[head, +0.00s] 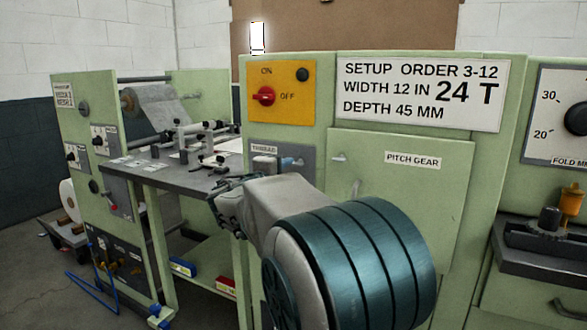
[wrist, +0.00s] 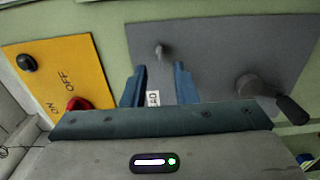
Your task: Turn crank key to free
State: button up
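The grey panel (wrist: 215,55) carries a small grey peg-like key (wrist: 160,50) and a dark crank (wrist: 255,86) with a handle (wrist: 291,110). I cannot tell for sure whether the peg is the crank key. My gripper (wrist: 160,70) is open in the wrist view. Its two blue fingers point toward the peg, which shows between and just beyond their tips; I see no contact. A white label ending in "EAD" (wrist: 153,98) lies between the fingers. In the head view, a blue finger of my gripper (head: 290,162) shows at the grey panel; my arm hides the crank there.
A yellow ON/OFF panel (head: 281,91) with a red switch (head: 263,96) sits just above the grey panel. A pitch gear door (head: 400,190) and a setup sign (head: 420,92) are to its right. A worktable with fixtures (head: 165,170) stands to the left.

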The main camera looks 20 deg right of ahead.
aim_at(298, 163)
jog(key=shift+x, duration=2.3)
grip_shut()
jog(key=shift+f+n+p, duration=0.1)
jog(key=shift+n+p, duration=4.15)
jog(key=shift+n, duration=4.75)
